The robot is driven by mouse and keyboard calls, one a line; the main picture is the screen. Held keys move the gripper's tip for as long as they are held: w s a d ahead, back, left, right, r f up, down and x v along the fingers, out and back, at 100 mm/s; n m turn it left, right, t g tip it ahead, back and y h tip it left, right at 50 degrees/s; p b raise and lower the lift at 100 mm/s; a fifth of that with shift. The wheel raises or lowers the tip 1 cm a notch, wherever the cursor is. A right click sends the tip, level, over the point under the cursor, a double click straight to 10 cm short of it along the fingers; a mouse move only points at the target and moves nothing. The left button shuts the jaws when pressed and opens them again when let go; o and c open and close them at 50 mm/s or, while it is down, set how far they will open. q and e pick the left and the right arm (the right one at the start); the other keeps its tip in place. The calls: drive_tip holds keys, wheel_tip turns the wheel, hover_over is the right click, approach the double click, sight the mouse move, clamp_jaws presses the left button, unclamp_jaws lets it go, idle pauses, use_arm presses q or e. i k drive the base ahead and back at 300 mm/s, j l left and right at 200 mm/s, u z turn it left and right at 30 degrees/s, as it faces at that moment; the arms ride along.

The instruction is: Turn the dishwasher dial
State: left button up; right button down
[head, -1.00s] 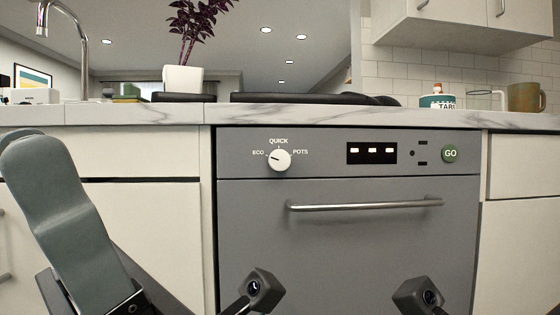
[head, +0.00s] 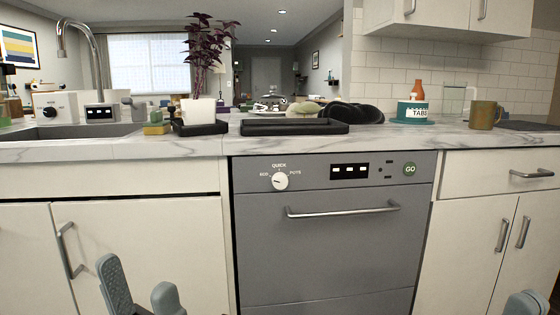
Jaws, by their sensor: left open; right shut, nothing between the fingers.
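The dishwasher (head: 335,250) is a grey front set under the marble counter. Its white round dial (head: 280,181) is at the upper left of the panel, among the labels ECO, QUICK and POTS. The dial's dark mark seems to point left, towards ECO. My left gripper (head: 142,294) is at the bottom left, low in front of the white cabinet, fingers apart and empty. It is well below and left of the dial, not touching it. My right gripper (head: 527,304) only just shows at the bottom right corner, far from the dial; most of it is cut off.
A bar handle (head: 343,211) crosses the dishwasher door below the dial. The marble counter (head: 190,147) overhangs above. A cabinet handle (head: 70,250) stands out at left. The space before the dial is clear.

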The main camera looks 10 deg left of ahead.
sight(279, 180)
drive_tip(key=i+l+u, duration=0.15)
drive_tip(key=l, duration=0.2)
drive_tip(key=i+l+u, duration=0.15)
drive_tip(key=l, duration=0.25)
drive_tip(key=i+l+u, duration=0.1)
drive_tip(key=l, duration=0.3)
drive_tip(key=l+u, duration=0.15)
drive_tip(key=l, duration=0.25)
drive_tip(key=i, duration=0.05)
